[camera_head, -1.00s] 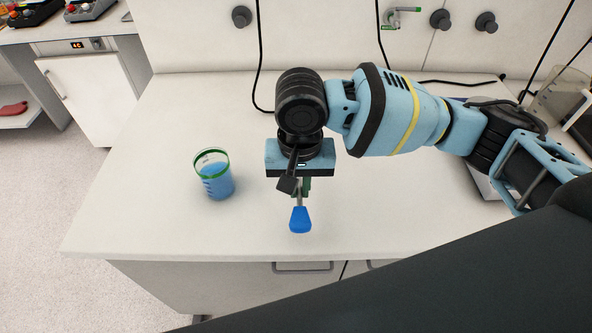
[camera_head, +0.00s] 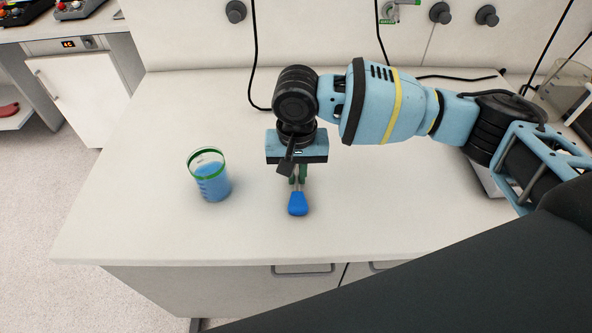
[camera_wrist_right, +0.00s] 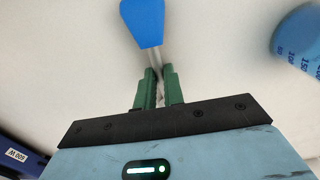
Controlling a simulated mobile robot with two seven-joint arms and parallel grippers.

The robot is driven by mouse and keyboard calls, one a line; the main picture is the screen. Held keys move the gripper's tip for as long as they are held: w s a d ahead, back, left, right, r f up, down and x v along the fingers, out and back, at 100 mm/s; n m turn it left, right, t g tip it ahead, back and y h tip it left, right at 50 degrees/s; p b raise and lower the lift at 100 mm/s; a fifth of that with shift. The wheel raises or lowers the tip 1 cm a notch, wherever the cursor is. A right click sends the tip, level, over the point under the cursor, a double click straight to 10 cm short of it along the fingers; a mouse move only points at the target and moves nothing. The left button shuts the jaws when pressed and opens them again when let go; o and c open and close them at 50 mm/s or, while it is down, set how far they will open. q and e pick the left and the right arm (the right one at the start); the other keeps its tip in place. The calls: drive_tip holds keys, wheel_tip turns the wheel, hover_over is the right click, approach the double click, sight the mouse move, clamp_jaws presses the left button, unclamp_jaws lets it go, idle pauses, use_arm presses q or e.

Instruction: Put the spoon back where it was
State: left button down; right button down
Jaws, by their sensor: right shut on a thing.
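The spoon (camera_head: 298,204) has a blue paddle-shaped end and a thin metal shaft. My right gripper (camera_head: 298,174) is shut on the shaft, with the blue end pointing toward the counter's front edge. In the right wrist view the green fingers of the gripper (camera_wrist_right: 159,88) close around the shaft, and the blue end of the spoon (camera_wrist_right: 143,22) sticks out beyond them. The other end of the spoon is hidden by the gripper. I cannot tell whether the spoon touches the counter. My left gripper is not in view.
A beaker of blue liquid with a green rim (camera_head: 212,181) stands on the white counter (camera_head: 130,215), left of my right gripper. It also shows in the right wrist view (camera_wrist_right: 300,40). The counter between beaker and spoon is clear. Black cables hang at the back wall.

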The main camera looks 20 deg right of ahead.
sight(296, 177)
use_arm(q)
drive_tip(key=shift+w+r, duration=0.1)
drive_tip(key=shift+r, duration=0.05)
use_arm(e)
drive_tip(key=c, duration=1.5)
unclamp_jaws()
